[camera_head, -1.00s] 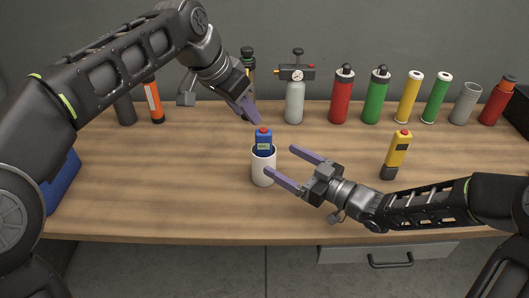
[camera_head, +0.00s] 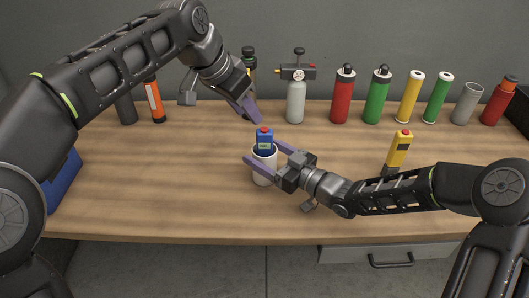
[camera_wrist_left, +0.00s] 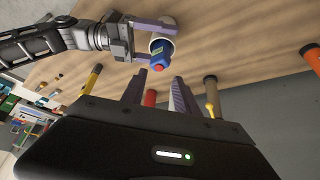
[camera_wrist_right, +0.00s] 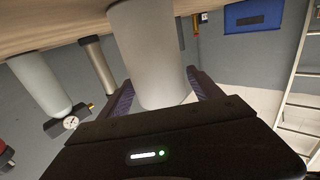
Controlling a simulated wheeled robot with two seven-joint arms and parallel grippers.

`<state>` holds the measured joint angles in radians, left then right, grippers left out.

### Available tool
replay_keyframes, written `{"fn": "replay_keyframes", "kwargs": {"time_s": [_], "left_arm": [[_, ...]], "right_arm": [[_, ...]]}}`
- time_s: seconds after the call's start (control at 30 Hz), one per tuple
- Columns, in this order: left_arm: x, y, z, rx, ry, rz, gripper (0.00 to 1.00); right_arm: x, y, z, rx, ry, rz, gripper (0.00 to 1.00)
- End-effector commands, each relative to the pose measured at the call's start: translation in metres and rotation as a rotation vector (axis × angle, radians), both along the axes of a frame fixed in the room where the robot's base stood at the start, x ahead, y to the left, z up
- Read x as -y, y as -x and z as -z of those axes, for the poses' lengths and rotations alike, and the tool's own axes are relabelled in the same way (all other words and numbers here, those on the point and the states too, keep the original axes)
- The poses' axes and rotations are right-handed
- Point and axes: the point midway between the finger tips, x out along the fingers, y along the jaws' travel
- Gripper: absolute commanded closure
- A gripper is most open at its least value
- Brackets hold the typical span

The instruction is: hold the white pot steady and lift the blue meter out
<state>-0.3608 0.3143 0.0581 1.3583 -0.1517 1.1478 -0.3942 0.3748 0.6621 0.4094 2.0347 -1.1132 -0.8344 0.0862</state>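The white pot (camera_head: 264,176) stands upright on the wooden table. The blue meter (camera_head: 264,138) stands in it, its red-topped upper part showing above the rim and its lower part hidden. My right gripper (camera_head: 261,150) has one finger on each side of the pot and looks open around it. The pot (camera_wrist_right: 148,55) fills the space between its fingers in the right wrist view; contact cannot be made out. My left gripper (camera_head: 251,112) is open and empty, above and slightly behind the meter. The left wrist view shows the meter (camera_wrist_left: 160,52) beyond its parted fingers.
A yellow meter (camera_head: 399,149) stands at the right, partly behind my right arm. Along the back stand a gauge bottle (camera_head: 296,100), a red cylinder (camera_head: 341,98), a green cylinder (camera_head: 376,98) and several others. A blue box (camera_head: 62,185) is at the left edge.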

Motion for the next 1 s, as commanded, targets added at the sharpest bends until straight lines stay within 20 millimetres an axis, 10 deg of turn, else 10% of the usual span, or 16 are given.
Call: {"fn": "replay_keyframes", "kwargs": {"time_s": [0.7,1.0], "left_arm": [[0.000,0.000,0.000,0.000,0.000,0.000,0.64],[0.027,-0.003,0.008,0.034,0.051,0.015,0.39]], "right_arm": [[0.000,0.000,0.000,0.000,0.000,0.000,0.85],[0.000,0.000,0.000,0.000,0.000,0.000,0.85]]}}
